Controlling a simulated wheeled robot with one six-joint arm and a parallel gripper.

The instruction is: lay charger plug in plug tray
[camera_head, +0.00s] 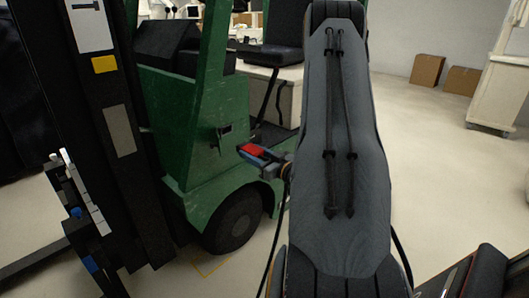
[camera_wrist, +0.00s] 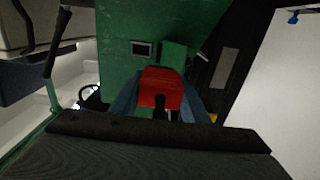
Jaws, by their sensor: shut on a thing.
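My gripper (camera_head: 262,156) is shut on a red block-like thing, which I take as the charger plug (camera_head: 252,149); it is held in the air in front of the green forklift. In the wrist view the red plug (camera_wrist: 161,84) sits between the bluish fingers of my gripper (camera_wrist: 160,100), with a dark piece on its near face. A small dark socket-like panel (camera_wrist: 142,49) is on the green side wall, left of and above the plug there. I cannot make out a plug tray in either view.
The green forklift (camera_head: 215,125) with a black seat and wheel (camera_head: 233,220) stands close to my gripper. Its dark mast (camera_head: 115,110) stands at left. Cardboard boxes (camera_head: 427,71) and a white cart (camera_head: 500,88) are at back right. The floor at right is clear.

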